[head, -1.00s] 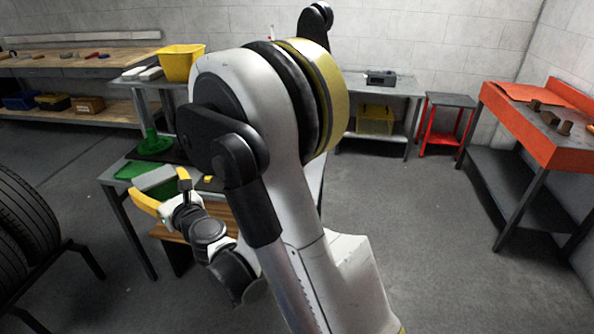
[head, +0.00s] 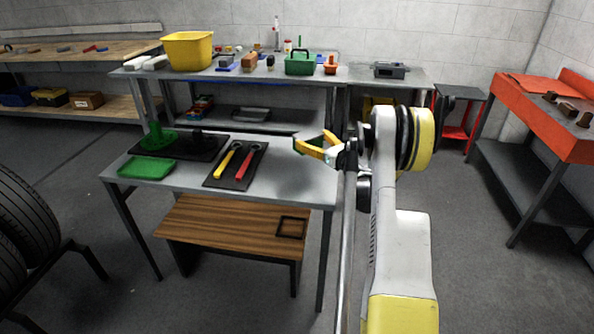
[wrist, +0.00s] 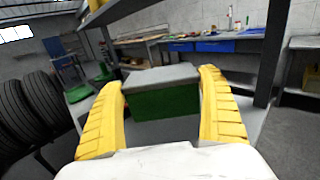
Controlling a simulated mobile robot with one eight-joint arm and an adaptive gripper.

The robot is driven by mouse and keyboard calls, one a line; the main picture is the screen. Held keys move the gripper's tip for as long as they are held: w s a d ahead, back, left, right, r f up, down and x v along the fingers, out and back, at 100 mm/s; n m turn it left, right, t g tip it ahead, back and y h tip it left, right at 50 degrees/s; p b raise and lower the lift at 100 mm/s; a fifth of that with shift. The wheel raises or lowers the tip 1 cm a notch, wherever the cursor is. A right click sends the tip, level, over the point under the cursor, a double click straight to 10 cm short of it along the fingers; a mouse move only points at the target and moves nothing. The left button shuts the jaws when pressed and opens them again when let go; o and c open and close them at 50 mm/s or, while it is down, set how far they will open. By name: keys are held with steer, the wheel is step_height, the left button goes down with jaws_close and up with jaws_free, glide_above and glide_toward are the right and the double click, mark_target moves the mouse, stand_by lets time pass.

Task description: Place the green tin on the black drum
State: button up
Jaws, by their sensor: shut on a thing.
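My gripper (head: 318,148) is shut on the green tin, above the right end of the grey table in the head view. In the wrist view the tin (wrist: 165,98) is a green box with a grey top, between the yellow fingers of my gripper (wrist: 163,105). In the head view the fingers hide most of the tin. A low black round thing, which looks like the black drum (head: 196,140), stands on a dark mat at the table's back left. My gripper is well to its right, apart from it.
A green stand with a post (head: 158,138) is left of the drum. A green tray (head: 147,168) and a dark mat with yellow and red tools (head: 235,165) lie in front. Behind, a shelf bench (head: 265,78) holds a yellow bin (head: 188,50) and a green carrier (head: 299,62).

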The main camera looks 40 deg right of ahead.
steer(key=s+d+f, duration=0.2)
steer(key=s+d, duration=0.2)
steer(key=w+a+f+b, duration=0.1)
steer(key=w+f, duration=0.1)
steer(key=w, duration=0.1)
steer(key=w+a+f+b, duration=0.2)
steer(key=w, duration=0.1)
steer(key=w+a+f+b, duration=0.2)
steer(key=w+f, duration=0.1)
steer(key=w, duration=0.1)
step_height(320, 180, down, 4)
steer(key=shift+f+b, duration=0.1)
steer(key=shift+b, duration=1)
steer(key=shift+r, duration=0.2)
steer(key=shift+f, duration=0.1)
steer(key=o, duration=1.2)
